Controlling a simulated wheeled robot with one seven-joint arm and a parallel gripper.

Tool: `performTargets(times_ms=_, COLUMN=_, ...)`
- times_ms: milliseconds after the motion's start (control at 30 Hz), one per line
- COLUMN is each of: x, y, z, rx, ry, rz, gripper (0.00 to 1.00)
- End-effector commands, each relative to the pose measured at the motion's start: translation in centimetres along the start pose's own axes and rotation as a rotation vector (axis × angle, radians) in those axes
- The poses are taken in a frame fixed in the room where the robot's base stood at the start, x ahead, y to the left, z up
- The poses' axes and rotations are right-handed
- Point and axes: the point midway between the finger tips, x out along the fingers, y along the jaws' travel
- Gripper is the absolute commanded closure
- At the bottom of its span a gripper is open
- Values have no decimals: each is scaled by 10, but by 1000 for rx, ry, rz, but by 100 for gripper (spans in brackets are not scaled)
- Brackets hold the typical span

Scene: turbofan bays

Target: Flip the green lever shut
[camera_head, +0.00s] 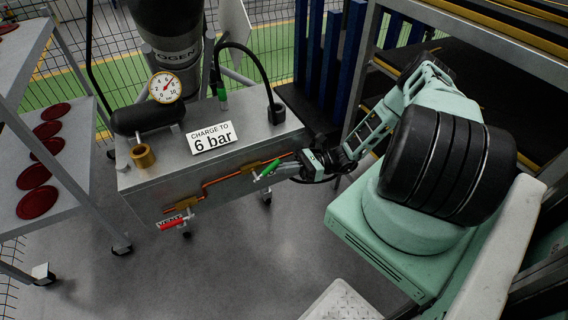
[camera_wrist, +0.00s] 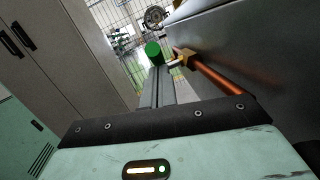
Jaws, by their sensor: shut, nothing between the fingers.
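The green lever (camera_head: 267,170) sits on a brass valve on the front face of the grey metal cart, and slants up to the right. In the wrist view its rounded green end (camera_wrist: 153,52) shows just beyond my fingertips, with the brass valve body (camera_wrist: 184,57) beside it. My gripper (camera_wrist: 158,72) is shut and empty, its fingers pointing at the lever's end. I cannot tell whether they touch. In the head view my gripper (camera_head: 298,168) is right of the lever, close to the cart front.
A copper pipe (camera_head: 235,178) runs along the cart front to a red lever (camera_head: 171,224) by a VENT label. A gauge (camera_head: 165,87) and a "6 bar" sign (camera_head: 211,137) are on the cart top. A shelf with red discs (camera_head: 37,203) stands left. Floor ahead is clear.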

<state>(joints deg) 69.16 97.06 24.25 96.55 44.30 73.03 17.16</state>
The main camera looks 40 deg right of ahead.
Motion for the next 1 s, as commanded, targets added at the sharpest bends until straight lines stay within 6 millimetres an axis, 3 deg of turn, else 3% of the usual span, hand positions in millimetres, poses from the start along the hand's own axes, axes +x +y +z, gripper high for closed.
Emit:
performTargets(times_ms=33, x=3, y=3, z=14, rx=-5, ry=45, rz=-4, gripper=100)
performTargets(times_ms=500, x=24, y=10, z=45, rx=-66, ry=479, rz=-64, gripper=100)
performTargets(times_ms=800, x=40, y=14, z=53, rx=-102, ry=734, rz=-101, gripper=100)
performTargets(times_ms=1000, x=47, y=14, z=53, rx=-102, ry=732, rz=-102, gripper=100)
